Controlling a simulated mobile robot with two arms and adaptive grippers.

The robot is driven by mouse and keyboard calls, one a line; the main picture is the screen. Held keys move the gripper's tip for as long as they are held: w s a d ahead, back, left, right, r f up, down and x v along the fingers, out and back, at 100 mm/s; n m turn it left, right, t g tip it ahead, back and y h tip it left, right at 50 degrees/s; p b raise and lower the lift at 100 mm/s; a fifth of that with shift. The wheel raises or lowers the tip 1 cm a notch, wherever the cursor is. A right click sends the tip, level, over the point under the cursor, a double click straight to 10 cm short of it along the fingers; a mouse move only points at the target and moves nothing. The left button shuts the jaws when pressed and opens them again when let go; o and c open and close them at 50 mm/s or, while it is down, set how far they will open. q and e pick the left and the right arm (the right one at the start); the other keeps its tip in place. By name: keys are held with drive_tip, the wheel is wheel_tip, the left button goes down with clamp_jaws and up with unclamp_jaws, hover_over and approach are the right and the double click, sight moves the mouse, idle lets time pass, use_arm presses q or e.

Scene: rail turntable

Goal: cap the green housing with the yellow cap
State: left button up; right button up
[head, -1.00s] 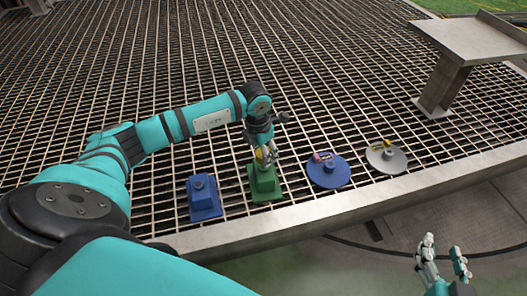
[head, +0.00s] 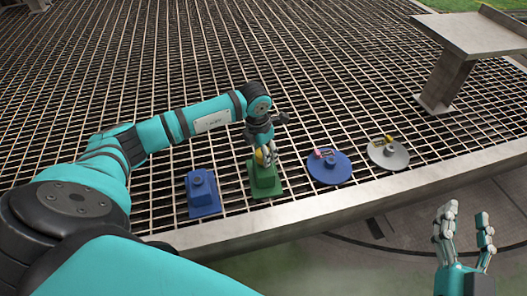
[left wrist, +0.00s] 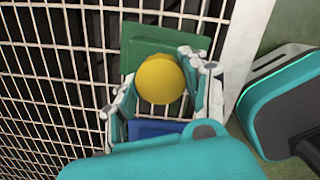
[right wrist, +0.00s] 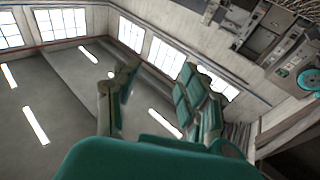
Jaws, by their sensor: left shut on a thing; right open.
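The green housing (head: 265,183) stands on the grating near its front edge, with a wide base and a narrower upper body. My left gripper (head: 264,153) is directly over it, pointing down, shut on the yellow cap (head: 261,157). In the left wrist view the round yellow cap (left wrist: 160,80) sits between the fingers, with the green housing (left wrist: 150,45) behind it. The fingers and cap hide the housing's top, so I cannot tell whether the cap touches it. My right gripper (head: 464,218) is open and empty, off the platform's front edge.
A blue housing (head: 202,192) stands left of the green one. A round blue base (head: 330,172) and a round grey base (head: 388,155), each with small parts on top, stand to the right. A raised metal stand (head: 440,82) is at the right. The grating behind is clear.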

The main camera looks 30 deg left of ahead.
use_arm(q)
drive_tip(key=shift+f+b, duration=0.5)
drive_tip(key=shift+f, duration=0.3)
drive_tip(key=shift+f+b, duration=0.35)
drive_tip(key=shift+f, duration=0.25)
use_arm(e)
drive_tip(key=s+r+t+y, duration=0.1)
drive_tip(key=s+r+t, duration=0.2)
drive_tip(key=r+t, duration=0.2)
drive_tip(key=shift+r+y, duration=0.4)
drive_tip(key=shift+r, duration=0.65)
drive_tip(key=shift+a, duration=0.1)
use_arm(q)
drive_tip(key=shift+f, duration=0.15)
use_arm(e)
drive_tip(key=shift+s+r+t, duration=0.2)
drive_tip(key=shift+s+t, duration=0.05)
drive_tip(key=shift+t, duration=0.05)
use_arm(q)
drive_tip(key=o, duration=1.1)
use_arm(e)
drive_tip(key=shift+r, duration=0.2)
